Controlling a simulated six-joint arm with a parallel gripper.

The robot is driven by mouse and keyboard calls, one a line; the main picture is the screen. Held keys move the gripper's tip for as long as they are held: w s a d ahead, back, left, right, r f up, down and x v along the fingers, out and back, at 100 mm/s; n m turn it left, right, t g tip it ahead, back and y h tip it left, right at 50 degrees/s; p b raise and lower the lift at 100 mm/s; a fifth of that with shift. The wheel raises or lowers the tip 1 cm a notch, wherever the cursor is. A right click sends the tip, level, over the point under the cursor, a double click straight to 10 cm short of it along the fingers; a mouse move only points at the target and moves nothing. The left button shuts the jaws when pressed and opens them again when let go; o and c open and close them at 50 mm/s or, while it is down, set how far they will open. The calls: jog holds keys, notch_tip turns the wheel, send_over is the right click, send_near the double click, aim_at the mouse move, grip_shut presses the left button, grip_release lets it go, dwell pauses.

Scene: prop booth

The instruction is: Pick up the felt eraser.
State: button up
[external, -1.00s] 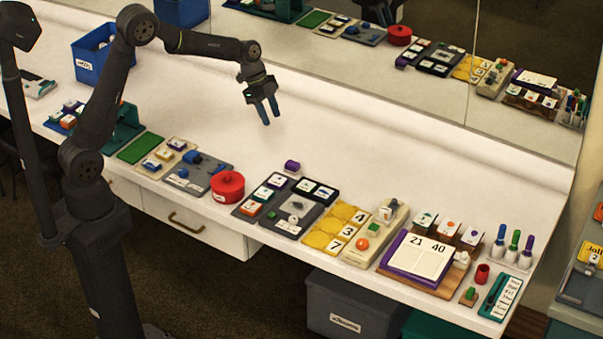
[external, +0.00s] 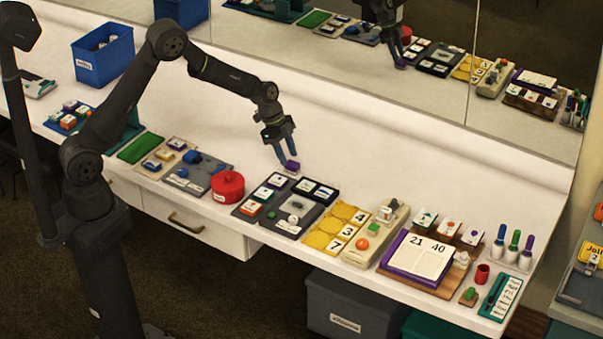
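The fingertips are at or very near the top of the block. I cannot tell whether they touch it. The block appears to rest on the counter.
A red round tin (external: 228,187) stands left of the block. A dark tile tray (external: 290,207) and a yellow number board (external: 338,227) lie in front and right. The white counter (external: 400,170) behind is clear up to the mirror.

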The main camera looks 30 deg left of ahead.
aim_at(292, 163)
jog(key=x, duration=0.3)
jog(key=shift+d, duration=0.15)
jog(key=c, duration=0.7)
